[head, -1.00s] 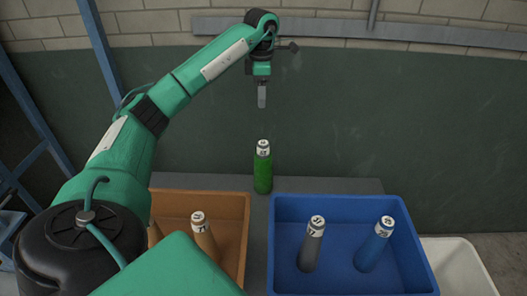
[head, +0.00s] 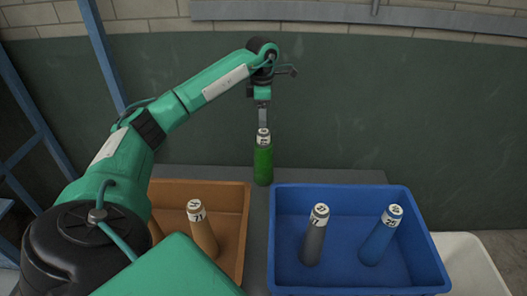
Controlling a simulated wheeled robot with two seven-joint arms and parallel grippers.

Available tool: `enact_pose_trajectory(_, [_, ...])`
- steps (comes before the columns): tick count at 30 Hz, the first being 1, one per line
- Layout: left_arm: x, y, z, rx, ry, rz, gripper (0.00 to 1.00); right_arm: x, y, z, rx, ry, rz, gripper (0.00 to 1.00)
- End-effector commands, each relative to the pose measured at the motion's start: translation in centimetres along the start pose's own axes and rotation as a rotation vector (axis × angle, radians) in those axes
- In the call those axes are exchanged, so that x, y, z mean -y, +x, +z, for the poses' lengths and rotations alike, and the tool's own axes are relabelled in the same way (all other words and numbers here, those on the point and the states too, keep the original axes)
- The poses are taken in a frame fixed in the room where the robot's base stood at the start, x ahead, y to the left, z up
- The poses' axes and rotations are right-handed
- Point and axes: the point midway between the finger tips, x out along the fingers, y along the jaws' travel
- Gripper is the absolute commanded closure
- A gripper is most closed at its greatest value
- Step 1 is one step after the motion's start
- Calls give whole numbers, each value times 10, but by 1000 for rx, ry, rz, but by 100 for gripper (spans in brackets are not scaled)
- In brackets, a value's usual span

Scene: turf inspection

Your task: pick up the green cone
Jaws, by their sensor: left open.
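The green cone (head: 263,165) stands upright on the grey table behind the trays in the head view. It is a slim green post with a white labelled top. My left gripper (head: 263,118) points down right above the cone, its fingers at or just over the white top. From this side the fingers overlap each other, so the gap between them is hidden. The gripper is open and the cone still stands on the table. I cannot tell whether the fingers touch the top. My right gripper is not in view.
A blue tray (head: 413,225) at the right holds a grey cone (head: 314,240) and a blue cone (head: 378,242). A white bin (head: 468,262) stands at far right. Bare grey table (head: 335,176) lies right of the green cone.

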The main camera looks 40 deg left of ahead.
Motion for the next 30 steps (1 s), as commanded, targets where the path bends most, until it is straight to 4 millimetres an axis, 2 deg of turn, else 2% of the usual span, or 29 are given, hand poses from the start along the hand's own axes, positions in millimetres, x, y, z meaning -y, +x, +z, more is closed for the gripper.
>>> enact_pose_trajectory(3, [0,15,0,-1,0,-1,36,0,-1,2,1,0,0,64])
enact_pose_trajectory(11, [2,31,2,0,0,-2,36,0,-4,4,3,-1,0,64])
enact_pose_trajectory(21, [5,71,4,-1,-2,0,36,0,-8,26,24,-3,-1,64])
enact_pose_trajectory(29, [5,74,4,0,-1,1,36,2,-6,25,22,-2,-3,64])
enact_pose_trajectory(30, [5,74,4,0,-1,1,42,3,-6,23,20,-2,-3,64])
